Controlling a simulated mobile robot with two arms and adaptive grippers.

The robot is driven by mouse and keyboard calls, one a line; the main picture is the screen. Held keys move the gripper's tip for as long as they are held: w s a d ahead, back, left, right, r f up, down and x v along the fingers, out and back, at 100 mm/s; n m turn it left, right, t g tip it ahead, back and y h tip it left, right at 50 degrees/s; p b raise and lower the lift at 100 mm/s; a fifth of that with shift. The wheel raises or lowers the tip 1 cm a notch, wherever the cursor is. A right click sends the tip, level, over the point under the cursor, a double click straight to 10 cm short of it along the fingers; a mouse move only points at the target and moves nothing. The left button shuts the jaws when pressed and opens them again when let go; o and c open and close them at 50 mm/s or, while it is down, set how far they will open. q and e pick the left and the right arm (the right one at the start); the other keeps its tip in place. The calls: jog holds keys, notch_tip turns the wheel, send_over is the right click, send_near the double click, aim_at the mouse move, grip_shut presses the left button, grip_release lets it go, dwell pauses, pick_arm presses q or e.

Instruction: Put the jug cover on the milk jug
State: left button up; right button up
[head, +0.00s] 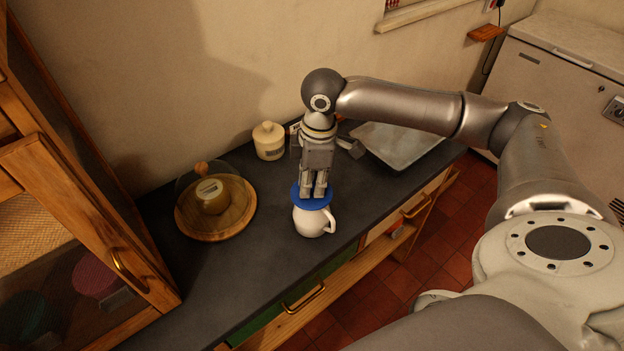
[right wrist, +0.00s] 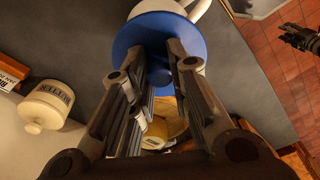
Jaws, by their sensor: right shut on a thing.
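The blue round jug cover (head: 299,200) is at the tips of my right gripper (head: 314,193), which points down and is shut on the middle of it. The white milk jug (head: 311,221) stands upright on the dark counter right under the cover, its handle to the right. The cover hides the jug's mouth; I cannot tell whether it touches the rim. In the right wrist view the cover (right wrist: 137,43) lies beyond the fingers (right wrist: 160,70), with part of the jug (right wrist: 158,6) behind it. A dark gripper, apparently my left (right wrist: 300,39), shows at the right edge there.
A round wooden board (head: 238,220) with a glass dome and a yellow item stands left of the jug. A cream butter jar (head: 268,142) is behind, and a grey metal tray (head: 400,150) back right. A wooden cabinet (head: 75,190) borders the left. The front counter is clear.

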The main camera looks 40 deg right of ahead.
jog(key=o, duration=1.4)
jog(key=shift+r, duration=0.1)
jog(key=shift+r+p, duration=3.45)
jog(key=shift+p, duration=1.25)
jog(key=shift+f, duration=0.1)
